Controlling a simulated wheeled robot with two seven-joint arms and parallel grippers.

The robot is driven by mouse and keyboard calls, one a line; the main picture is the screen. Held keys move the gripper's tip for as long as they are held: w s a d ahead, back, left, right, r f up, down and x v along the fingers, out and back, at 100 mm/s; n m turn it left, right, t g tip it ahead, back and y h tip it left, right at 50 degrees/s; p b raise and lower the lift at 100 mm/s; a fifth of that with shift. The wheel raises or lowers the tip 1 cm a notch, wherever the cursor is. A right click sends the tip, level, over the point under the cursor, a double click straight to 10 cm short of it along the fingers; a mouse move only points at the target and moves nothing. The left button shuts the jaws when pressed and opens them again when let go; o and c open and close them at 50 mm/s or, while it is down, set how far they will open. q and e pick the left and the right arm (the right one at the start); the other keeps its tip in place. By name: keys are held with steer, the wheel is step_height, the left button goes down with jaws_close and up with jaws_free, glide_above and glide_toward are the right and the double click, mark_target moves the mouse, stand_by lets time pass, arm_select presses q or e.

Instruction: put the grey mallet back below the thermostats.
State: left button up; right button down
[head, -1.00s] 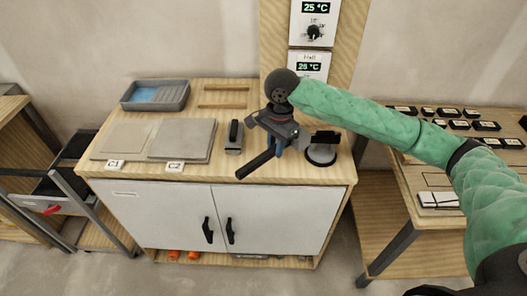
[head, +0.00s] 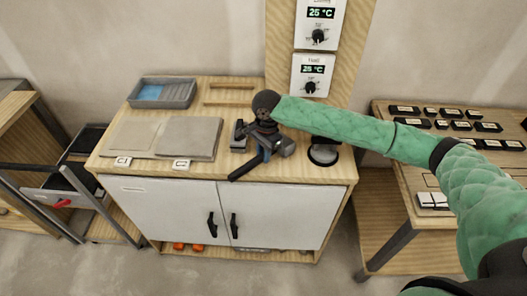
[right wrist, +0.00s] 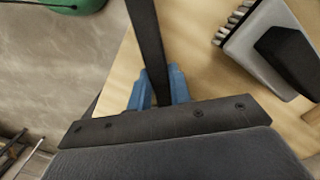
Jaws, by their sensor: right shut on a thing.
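The mallet's black handle (head: 243,171) is held in my right gripper (head: 262,154), over the front part of the wooden-topped cabinet. In the right wrist view, the gripper's blue fingers (right wrist: 158,88) are shut around the dark handle (right wrist: 147,40). A grey, rounded part that looks like the mallet's head (head: 286,147) shows beside the gripper. I cannot tell whether the mallet touches the top. The upper thermostat (head: 320,14) and lower thermostat (head: 309,70) hang on a wooden panel behind; both read 25 °C. My left gripper is not in view.
Two flat tiles (head: 190,137) lie on the cabinet top (head: 225,165), with a grey tray (head: 162,93) behind. A bristled tool (right wrist: 262,45) lies close to my gripper. A round black-based object (head: 323,154) stands right, partly under my arm. A table (head: 408,178) with small boxes is farther right.

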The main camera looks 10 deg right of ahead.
stand_by(0.3)
steer(key=c, duration=1.6)
jaws_free()
steer(key=shift+f, duration=0.1)
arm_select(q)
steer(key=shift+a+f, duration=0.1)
arm_select(e)
steer(key=o, duration=0.3)
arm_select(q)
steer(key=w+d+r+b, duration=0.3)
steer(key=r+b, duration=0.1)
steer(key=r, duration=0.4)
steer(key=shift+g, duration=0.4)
arm_select(e)
steer(key=shift+w+d+r, duration=0.1)
steer(key=shift+d+r, duration=0.05)
steer(key=shift+r, duration=1.9)
steer(key=shift+w+d+r, duration=0.1)
steer(key=shift+d+r, duration=0.05)
steer(key=shift+r, duration=1.85)
steer(key=shift+d+r, duration=0.15)
steer(key=shift+r, duration=1.9)
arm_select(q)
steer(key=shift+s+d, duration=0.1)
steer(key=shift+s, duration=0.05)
arm_select(e)
steer(key=shift+f, duration=0.1)
